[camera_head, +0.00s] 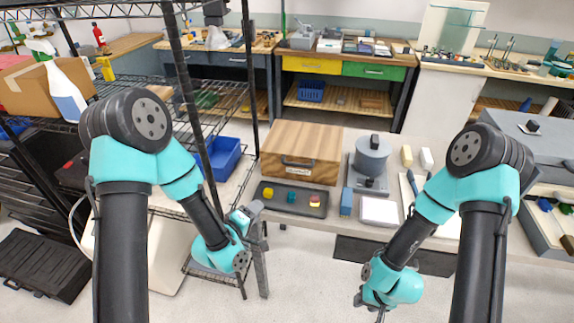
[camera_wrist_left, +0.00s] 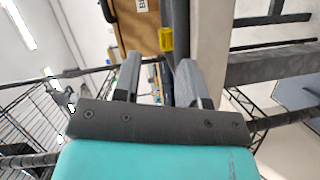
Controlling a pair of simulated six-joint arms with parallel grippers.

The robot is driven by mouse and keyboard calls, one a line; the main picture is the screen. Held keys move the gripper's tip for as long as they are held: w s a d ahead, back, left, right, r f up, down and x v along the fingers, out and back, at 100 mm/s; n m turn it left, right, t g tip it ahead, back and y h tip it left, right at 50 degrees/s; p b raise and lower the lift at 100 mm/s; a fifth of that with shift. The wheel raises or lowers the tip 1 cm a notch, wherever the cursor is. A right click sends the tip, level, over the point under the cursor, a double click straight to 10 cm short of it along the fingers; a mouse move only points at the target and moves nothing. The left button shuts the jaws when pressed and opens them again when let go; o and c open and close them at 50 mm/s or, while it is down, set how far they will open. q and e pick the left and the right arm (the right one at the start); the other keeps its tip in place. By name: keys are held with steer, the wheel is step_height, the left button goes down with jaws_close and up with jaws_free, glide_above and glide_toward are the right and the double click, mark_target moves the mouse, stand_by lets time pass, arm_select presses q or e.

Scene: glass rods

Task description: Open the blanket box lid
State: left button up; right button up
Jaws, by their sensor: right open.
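The blanket box (camera_head: 303,141) is a wooden box at the back of the work table in the head view, with a dark handle (camera_head: 298,163) and a small label on its front. Its lid is down. Part of the box (camera_wrist_left: 137,28) also shows at the top of the left wrist view. My left gripper (camera_head: 251,210) is in front of the table, to the left of and nearer than the box, apart from it. In the left wrist view its fingers (camera_wrist_left: 160,75) are spread and empty. My right gripper (camera_head: 370,301) hangs low in front of the table, open, partly cut off.
A dark tray (camera_head: 258,200) with blue, yellow and red-topped knobs lies before the box. A grey cylindrical device (camera_head: 372,160), a blue block (camera_head: 346,201) and a white pad (camera_head: 379,211) stand to its right. A wire rack (camera_head: 215,102) stands at left.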

arm_select(q)
steer(key=d+r+n+t+h, duration=0.1)
steer(key=r, duration=0.1)
steer(key=d+r+t+h, duration=0.1)
steer(key=d+r, duration=0.1)
steer(key=shift+n+t, duration=0.4)
steer(key=shift+r, duration=0.1)
